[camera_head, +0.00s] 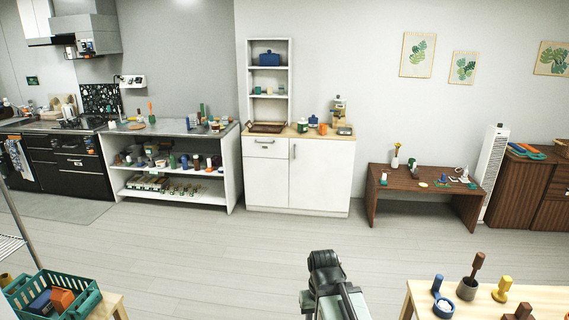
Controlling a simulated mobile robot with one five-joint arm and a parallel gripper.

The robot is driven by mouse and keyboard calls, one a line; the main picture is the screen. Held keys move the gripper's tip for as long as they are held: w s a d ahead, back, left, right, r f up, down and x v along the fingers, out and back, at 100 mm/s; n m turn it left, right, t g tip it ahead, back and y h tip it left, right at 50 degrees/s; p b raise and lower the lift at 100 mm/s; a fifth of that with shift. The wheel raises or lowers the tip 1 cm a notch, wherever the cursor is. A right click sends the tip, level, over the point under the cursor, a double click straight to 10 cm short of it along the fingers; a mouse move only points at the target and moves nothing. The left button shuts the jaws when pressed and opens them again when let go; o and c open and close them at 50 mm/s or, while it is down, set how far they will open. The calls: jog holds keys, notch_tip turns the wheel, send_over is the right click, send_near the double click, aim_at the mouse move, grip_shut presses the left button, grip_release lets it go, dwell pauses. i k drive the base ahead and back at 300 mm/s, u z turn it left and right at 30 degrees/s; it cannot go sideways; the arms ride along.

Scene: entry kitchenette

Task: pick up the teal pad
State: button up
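I cannot pick out a teal pad for certain. Small teal or green pieces lie on the low brown bench (400,198) at the right, too small to tell their shapes. One teal piece (383,179) is near the bench's left end, and another (471,185) is near its right end. My arm shows at the bottom centre as a black joint and grey links, well short of the bench. My gripper's fingertips do not show.
A white cabinet (270,183) and an open shelf unit (232,165) line the back wall. A green crate (88,300) stands at the lower left. A light wooden table (545,296) with several objects is at the lower right. The floor (250,245) between is clear.

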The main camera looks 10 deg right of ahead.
aim_at(383, 181)
jog(key=i, duration=3.6)
jog(key=z, duration=1.95)
jog(key=i, duration=2.85)
jog(key=u, duration=3.3)
jog(key=i, duration=0.05)
jog(key=z, duration=0.55)
